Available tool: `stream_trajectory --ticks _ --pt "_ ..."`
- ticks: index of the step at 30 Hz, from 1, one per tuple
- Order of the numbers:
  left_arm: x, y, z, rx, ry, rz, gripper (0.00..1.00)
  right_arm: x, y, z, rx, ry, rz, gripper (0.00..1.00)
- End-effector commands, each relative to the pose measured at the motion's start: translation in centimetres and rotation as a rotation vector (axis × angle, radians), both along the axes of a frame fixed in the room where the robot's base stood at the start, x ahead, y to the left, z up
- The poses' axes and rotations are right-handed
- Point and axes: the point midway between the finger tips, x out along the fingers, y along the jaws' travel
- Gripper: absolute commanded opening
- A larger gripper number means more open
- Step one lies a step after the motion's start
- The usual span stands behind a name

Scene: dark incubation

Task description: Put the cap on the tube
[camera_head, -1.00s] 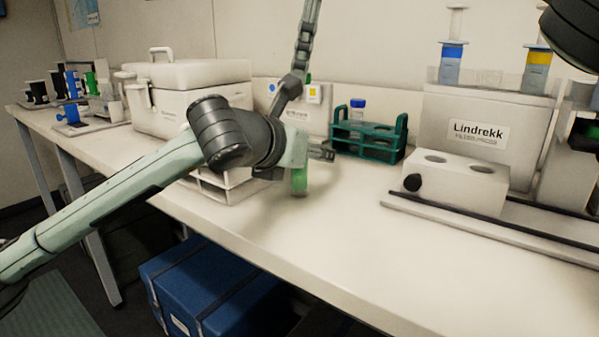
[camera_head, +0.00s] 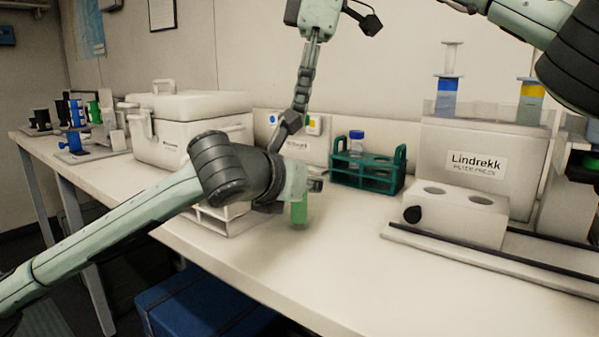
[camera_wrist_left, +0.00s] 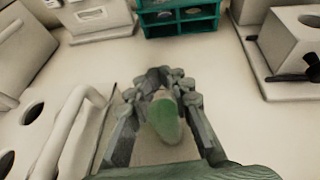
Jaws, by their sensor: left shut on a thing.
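My left gripper (camera_head: 316,185) is in the middle of the head view, above the bench. It is shut on a green tube-like thing (camera_head: 300,212), whose lower part hangs upright below the fingers. In the left wrist view the green thing (camera_wrist_left: 163,120) sits between the two dark fingers (camera_wrist_left: 163,85). I cannot tell whether its top is open. Mint and dark segmented parts (camera_head: 303,85) come down from the top edge behind my left wrist. They may be my right gripper, but its jaws do not show clearly. I cannot make out a loose cap.
A green rack (camera_head: 368,177) holding a blue-capped bottle (camera_head: 357,136) stands behind, to the right. A white block with holes (camera_head: 455,215) and the Lindrekk press (camera_head: 500,185) stand right. A white cooler box (camera_head: 190,125) stands left.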

Motion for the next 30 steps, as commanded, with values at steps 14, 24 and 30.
stream_trajectory --ticks 14,24,30 --pt "0.0 0.0 0.0 0.0 0.0 0.0 0.0 0.0 -0.1 -3.9 0.006 0.0 0.0 0.18" --pt "0.0 0.0 0.0 0.0 0.0 0.0 0.0 0.0 -0.1 -3.9 0.005 0.0 0.0 0.18" --pt "0.0 0.0 0.0 0.0 0.0 0.0 0.0 0.0 -0.1 -4.8 0.005 0.001 0.001 0.18"
